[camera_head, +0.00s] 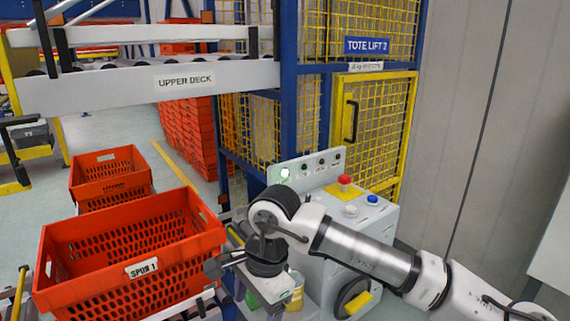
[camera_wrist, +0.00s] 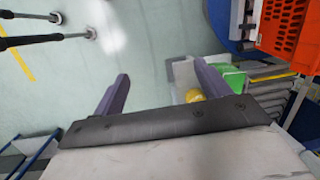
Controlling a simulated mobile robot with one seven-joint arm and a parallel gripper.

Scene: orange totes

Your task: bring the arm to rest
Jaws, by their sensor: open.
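My arm (camera_head: 370,258) reaches in from the lower right in the head view and bends down at its dark elbow-like joint. My gripper (camera_head: 222,258) is near the right end of the orange tote marked SPUR 1 (camera_head: 140,295), in front of the control box. In the wrist view my gripper (camera_wrist: 160,88) has its two purple-grey fingers spread apart. I cannot tell from the head view how much gap there is between gripper and tote.
The control box (camera_head: 330,240) with a red button (camera_head: 345,180) stands close behind my arm. A green item and a yellow item (camera_wrist: 195,95) lie near the right finger. The upper deck (camera_head: 150,85), stacked orange totes (camera_head: 185,130) and yellow cage (camera_head: 380,120) stand behind.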

